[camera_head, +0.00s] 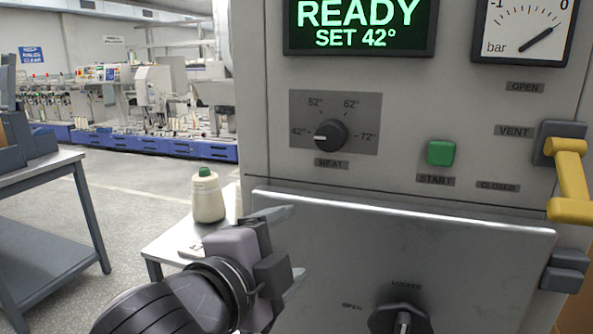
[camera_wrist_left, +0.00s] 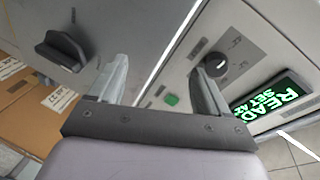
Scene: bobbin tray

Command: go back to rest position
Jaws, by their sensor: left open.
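My left gripper (camera_head: 291,247) is open and empty, in front of the grey machine's lower door panel (camera_head: 450,250). Its two fingers also show in the left wrist view (camera_wrist_left: 160,85), spread apart with nothing between them. The heat knob (camera_head: 331,135) points at 42°, and the display (camera_head: 361,24) reads READY, SET 42°. The green start button (camera_head: 440,152) is right of the knob. The door's dark handle (camera_head: 400,320) is at the bottom edge, between OPEN and LOCKED labels. My right gripper is not in view.
A yellow vent lever (camera_head: 570,180) sticks out at the right. A cream cone with a green top (camera_head: 207,197) stands on a white table (camera_head: 175,243) just left of my left gripper. A grey cart (camera_head: 50,240) is at far left. Open floor lies between.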

